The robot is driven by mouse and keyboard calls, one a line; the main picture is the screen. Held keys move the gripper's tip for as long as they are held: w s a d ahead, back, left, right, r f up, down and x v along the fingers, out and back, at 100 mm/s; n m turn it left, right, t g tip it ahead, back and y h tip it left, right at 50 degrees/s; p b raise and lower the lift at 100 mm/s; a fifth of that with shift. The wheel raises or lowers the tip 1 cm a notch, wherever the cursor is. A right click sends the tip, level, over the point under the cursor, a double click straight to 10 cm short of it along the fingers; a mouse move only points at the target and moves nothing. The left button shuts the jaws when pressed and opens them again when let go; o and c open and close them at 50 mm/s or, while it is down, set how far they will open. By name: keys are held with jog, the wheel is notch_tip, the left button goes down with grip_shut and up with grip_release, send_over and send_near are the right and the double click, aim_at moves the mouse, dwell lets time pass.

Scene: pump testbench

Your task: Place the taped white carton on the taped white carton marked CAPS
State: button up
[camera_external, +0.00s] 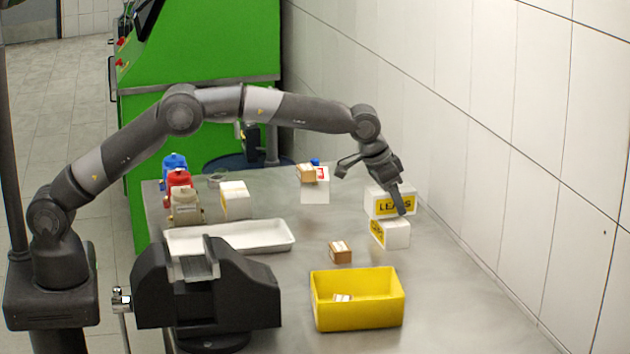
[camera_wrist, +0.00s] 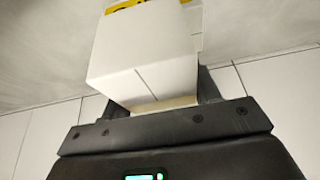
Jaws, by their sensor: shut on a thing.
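A taped white carton (camera_external: 377,208) with a yellow label, its text partly covered by a finger, is in my gripper (camera_external: 396,196). The gripper is shut on this carton, with one dark finger across its front. Directly below is another white carton (camera_external: 398,240) with a yellow label at its left, which looks like CAPS but is hard to read. The held carton is over it, slightly offset to the left; I cannot tell whether they touch. In the wrist view the held white carton (camera_wrist: 145,60) shows between the jaws, with tape and a seam on it.
A yellow bin (camera_external: 358,304), a small brown box (camera_external: 340,252), a white tray (camera_external: 270,243), a black vise (camera_external: 235,295) and another yellow-labelled carton (camera_external: 235,200) stand on the grey table. A brown box (camera_external: 306,173) sits on a white box (camera_external: 315,195). The tiled wall is close right.

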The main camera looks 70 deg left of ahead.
jog(key=shift+f, duration=0.5)
jog(key=shift+f, duration=0.15)
jog(key=o, duration=1.1)
jog(key=shift+c, duration=0.2)
